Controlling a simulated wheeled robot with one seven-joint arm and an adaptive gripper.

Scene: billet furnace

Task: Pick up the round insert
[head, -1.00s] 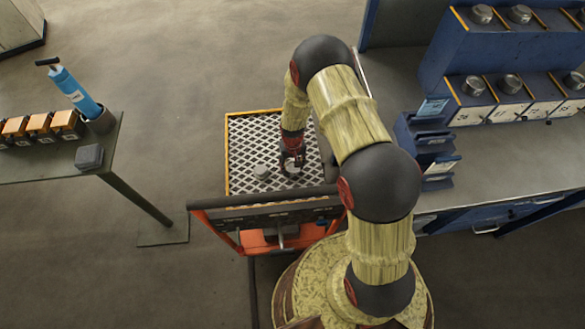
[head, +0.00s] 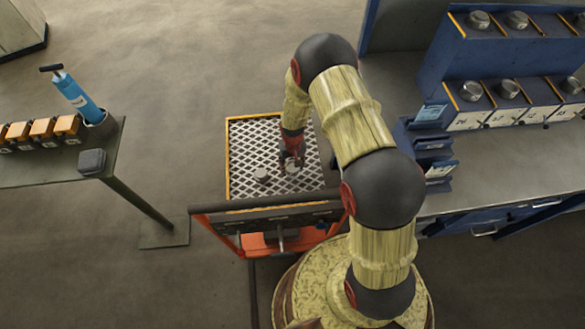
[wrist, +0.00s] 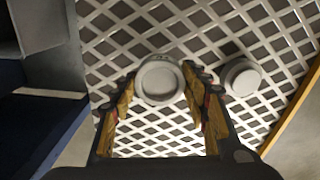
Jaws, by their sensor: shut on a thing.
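A round grey insert (wrist: 160,80) with a raised rim sits between my fingertips in the wrist view. It also shows in the head view (head: 292,169), under my gripper (head: 291,160). My gripper (wrist: 162,88) is shut on this insert, one finger on each side, low over a white lattice tray (head: 240,145). Whether the insert touches the lattice is hard to tell. A second, similar round piece (wrist: 242,77) lies on the lattice to the right in the wrist view; in the head view it is to the left (head: 262,175).
An orange cart frame with a dark top bar (head: 270,205) stands in front of the tray. A blue bench with round metal pieces on shelves (head: 505,90) is at right. A green table with a blue cylinder (head: 78,93) is at left. Open floor lies behind the tray.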

